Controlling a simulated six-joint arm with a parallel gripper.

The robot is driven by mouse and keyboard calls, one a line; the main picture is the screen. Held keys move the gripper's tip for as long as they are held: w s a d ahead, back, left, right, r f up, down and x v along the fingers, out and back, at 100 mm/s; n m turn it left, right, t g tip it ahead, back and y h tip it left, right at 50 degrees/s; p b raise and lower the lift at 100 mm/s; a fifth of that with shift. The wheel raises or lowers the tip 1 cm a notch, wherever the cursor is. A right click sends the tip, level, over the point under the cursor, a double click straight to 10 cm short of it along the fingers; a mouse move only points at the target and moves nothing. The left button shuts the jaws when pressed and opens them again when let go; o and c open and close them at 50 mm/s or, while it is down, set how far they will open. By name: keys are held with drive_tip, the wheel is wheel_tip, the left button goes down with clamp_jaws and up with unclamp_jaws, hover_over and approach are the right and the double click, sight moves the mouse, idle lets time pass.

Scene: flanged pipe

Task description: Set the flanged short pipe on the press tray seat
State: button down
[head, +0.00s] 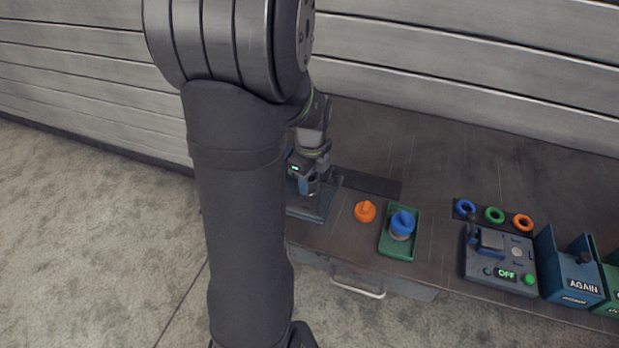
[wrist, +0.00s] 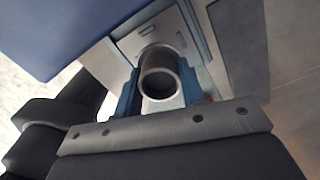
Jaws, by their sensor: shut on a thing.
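My gripper (head: 308,183) is partly behind my own arm in the head view. In the wrist view its two blue fingers (wrist: 160,88) are shut on the short pipe (wrist: 157,60), a grey tube whose round open end faces the camera. The pipe's flange cannot be made out. A blue-grey plate (head: 318,208), which looks like the press tray, lies below the gripper, its left part hidden by my arm. Pale grey surfaces (wrist: 128,48) show beyond the pipe in the wrist view. I cannot tell whether the pipe touches the seat.
To the right are an orange knobbed piece (head: 365,211) and a green tray (head: 402,252) holding a blue-topped part (head: 403,223). Further right are several coloured rings (head: 494,214), a control box (head: 500,262) reading OFF, and a blue bin (head: 570,275) marked AGAIN.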

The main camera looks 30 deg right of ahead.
sight(310, 188)
drive_tip(key=shift+f, duration=0.15)
drive_tip(key=shift+f, duration=1.05)
drive_tip(key=shift+f, duration=0.5)
idle(0.3)
drive_tip(key=shift+c, duration=2.2)
unclamp_jaws()
drive_tip(key=shift+r, duration=3.5)
drive_tip(key=shift+f, duration=0.1)
